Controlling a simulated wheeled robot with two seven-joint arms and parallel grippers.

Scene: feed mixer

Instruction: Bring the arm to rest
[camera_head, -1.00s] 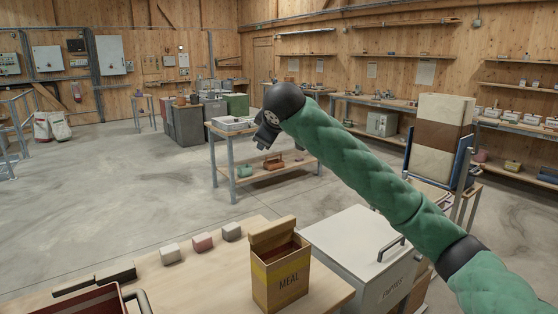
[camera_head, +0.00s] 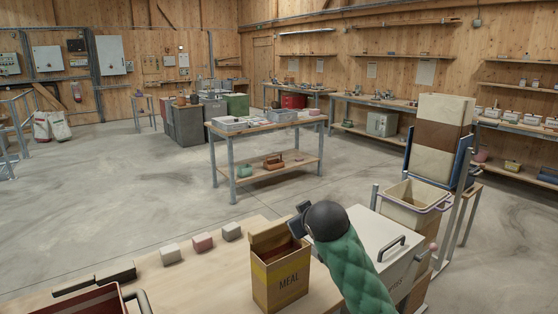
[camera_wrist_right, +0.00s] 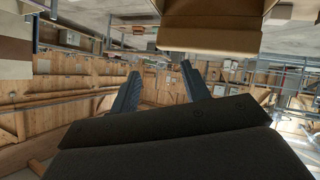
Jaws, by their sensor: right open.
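My right arm, in a green quilted sleeve, comes up from the bottom of the head view. Its dark wrist and right gripper (camera_head: 300,218) are just above and to the right of the open yellow box marked MEAL (camera_head: 281,285). In the right wrist view, the two dark fingers of the right gripper (camera_wrist_right: 160,88) stand apart with nothing between them. A tan and brown shape, probably the box (camera_wrist_right: 208,38), fills the top of that view beyond the fingers. My left gripper does not show.
The white lidded bin (camera_head: 365,240) stands right of the bench, partly behind my arm. Three small blocks (camera_head: 202,242) and a dark red tray (camera_head: 85,302) are on the bench (camera_head: 215,285). A cream tub (camera_head: 410,197) and a workbench (camera_head: 265,127) stand farther back, with open floor around.

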